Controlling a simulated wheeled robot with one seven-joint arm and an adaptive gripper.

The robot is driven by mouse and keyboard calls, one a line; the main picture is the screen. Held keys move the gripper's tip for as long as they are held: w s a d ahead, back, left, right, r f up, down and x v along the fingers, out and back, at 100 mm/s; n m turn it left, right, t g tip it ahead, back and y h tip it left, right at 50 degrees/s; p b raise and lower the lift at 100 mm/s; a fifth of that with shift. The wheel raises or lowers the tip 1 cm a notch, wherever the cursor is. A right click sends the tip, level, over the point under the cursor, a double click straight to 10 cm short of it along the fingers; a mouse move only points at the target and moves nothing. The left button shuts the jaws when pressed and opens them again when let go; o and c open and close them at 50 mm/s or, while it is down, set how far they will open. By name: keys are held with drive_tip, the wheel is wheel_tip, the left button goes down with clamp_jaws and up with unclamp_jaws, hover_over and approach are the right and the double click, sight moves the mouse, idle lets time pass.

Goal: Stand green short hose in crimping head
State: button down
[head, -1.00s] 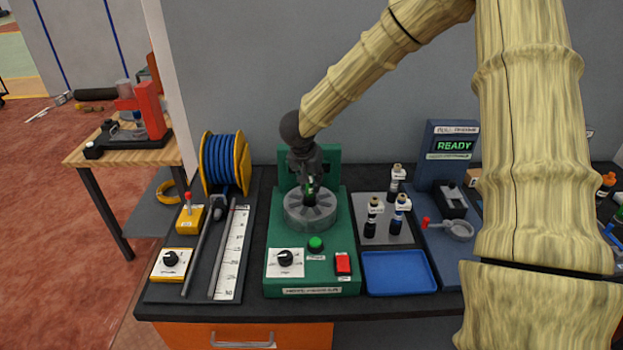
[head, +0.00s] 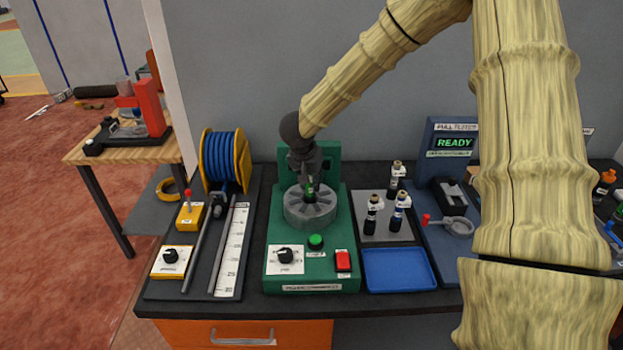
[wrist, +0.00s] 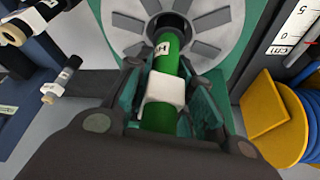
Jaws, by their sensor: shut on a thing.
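The green short hose (wrist: 166,72) is between the fingers of my gripper (wrist: 165,105) in the wrist view, with a white tag around it. Its far end reaches the dark central opening of the grey crimping head (wrist: 213,18). In the head view my gripper (head: 309,186) points down over the crimping head (head: 297,218) on the green machine, and only a bit of green shows between the fingers. The hose looks upright over or in the opening; how deep it sits is hidden.
Several dark hoses with white tags stand on a grey plate (head: 372,237) right of the machine. A blue tray (head: 398,271) lies in front of them. A blue hose reel (head: 222,157) and a ruler (head: 232,250) are at left. The pull tester (head: 452,140) shows READY.

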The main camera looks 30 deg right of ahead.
drive_tip(key=shift+f, duration=0.1)
drive_tip(key=c, duration=1.5)
unclamp_jaws()
drive_tip(key=shift+p+v, duration=5.45)
drive_tip(key=shift+p, duration=0.35)
